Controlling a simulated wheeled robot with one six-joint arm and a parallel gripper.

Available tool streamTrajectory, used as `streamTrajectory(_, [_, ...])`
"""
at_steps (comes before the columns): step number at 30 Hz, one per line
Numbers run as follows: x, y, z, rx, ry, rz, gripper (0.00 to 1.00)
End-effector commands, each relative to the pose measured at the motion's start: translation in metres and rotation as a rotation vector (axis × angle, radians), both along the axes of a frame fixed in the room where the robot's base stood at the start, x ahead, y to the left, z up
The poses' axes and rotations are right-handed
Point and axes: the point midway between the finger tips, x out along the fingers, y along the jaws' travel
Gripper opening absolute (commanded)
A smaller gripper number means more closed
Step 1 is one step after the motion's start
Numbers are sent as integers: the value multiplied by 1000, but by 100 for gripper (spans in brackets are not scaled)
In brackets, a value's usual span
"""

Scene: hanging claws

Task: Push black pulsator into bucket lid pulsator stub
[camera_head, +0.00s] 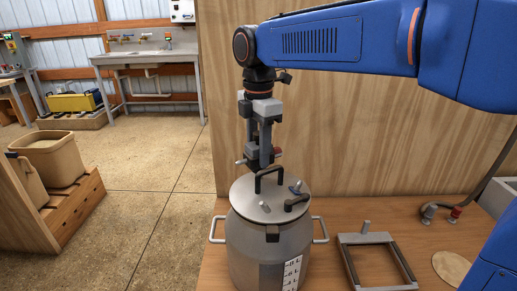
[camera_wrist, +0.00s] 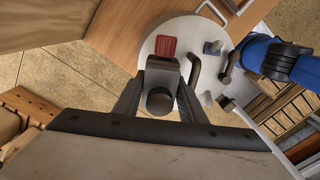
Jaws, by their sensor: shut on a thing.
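My gripper (camera_head: 265,158) points down over the steel bucket (camera_head: 268,250) and is shut on the black pulsator (camera_head: 252,158). The pulsator is held above the bucket lid (camera_head: 247,202), apart from it as far as I can tell. In the wrist view the pulsator (camera_wrist: 160,101) sits between my fingers, with a round dark end facing the camera. The lid (camera_wrist: 185,28) lies beyond it. Small grey stubs (camera_head: 265,208) stand on the lid; which one is the pulsator stub I cannot tell. The wrist view also shows a ribbed red part (camera_wrist: 166,46) near the pulsator.
A black arched lid handle (camera_head: 270,172) rises close below my gripper, and a black elbow (camera_head: 296,202) lies to its right. The bucket stands on a wooden bench with a metal frame (camera_head: 365,240) to its right. A wooden wall (camera_head: 350,140) stands behind.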

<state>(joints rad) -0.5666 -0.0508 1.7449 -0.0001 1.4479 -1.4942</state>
Motion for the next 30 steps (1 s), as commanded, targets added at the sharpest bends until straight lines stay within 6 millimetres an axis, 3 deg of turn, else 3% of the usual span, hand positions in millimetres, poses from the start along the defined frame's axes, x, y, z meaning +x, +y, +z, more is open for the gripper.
streamTrajectory(26, [0,0,-20,0,-1,0,4])
streamTrajectory(27, [0,0,-20,0,-1,0,44])
streamTrajectory(29, [0,0,-20,0,-1,0,59])
streamTrajectory(30, [0,0,-20,0,-1,0,59])
